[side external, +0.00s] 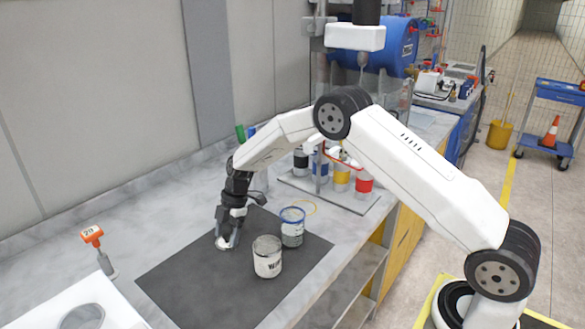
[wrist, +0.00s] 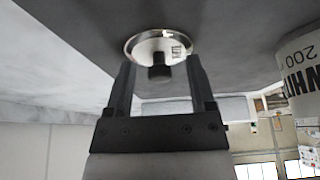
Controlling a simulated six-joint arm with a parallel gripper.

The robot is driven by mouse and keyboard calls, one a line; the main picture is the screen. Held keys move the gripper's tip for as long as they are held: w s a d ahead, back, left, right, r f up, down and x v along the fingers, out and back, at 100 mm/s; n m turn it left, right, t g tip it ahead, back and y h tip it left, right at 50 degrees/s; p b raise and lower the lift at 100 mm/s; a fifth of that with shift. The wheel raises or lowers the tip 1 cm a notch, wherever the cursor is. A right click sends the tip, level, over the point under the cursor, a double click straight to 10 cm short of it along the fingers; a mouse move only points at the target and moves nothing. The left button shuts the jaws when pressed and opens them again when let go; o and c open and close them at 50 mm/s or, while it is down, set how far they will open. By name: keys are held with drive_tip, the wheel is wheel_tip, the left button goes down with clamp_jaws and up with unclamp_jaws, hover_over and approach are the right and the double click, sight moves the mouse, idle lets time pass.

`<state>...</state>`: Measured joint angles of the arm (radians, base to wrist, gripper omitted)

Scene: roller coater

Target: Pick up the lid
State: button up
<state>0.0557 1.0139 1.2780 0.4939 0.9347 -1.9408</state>
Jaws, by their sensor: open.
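The lid is a small round, shiny disc with a black knob. In the wrist view the lid (wrist: 145,45) lies just past my fingertips, with its knob (wrist: 159,70) between the two fingers. In the side view the lid (side external: 222,243) is a pale spot on the dark mat (side external: 190,290), under my gripper. My gripper (side external: 230,238) points down over it. It is open, with a finger on each side of the knob (wrist: 160,64); whether either finger touches it I cannot tell.
A white can (side external: 267,262) stands on the mat to the right; its lettered side also shows in the wrist view (wrist: 303,80). A blue-rimmed container (side external: 292,230) stands behind it. Several coloured cans stand on a tray (side external: 345,205). An orange-topped tag (side external: 92,236) stands at left.

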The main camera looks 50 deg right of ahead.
clamp_jaws()
drive_tip(key=shift+r, duration=0.1)
drive_tip(key=shift+r, duration=0.8)
drive_tip(key=s+r, duration=0.3)
drive_tip(key=s, duration=0.1)
drive_tip(key=s+r, duration=0.7)
drive_tip(key=s, duration=0.1)
drive_tip(key=shift+d+r, duration=0.2)
drive_tip(key=shift+d, duration=0.1)
drive_tip(key=shift+s+r, duration=0.2)
drive_tip(key=shift+s, duration=0.3)
drive_tip(key=shift+s+r, duration=0.2)
drive_tip(key=shift+s, duration=0.3)
drive_tip(key=shift+r, duration=0.1)
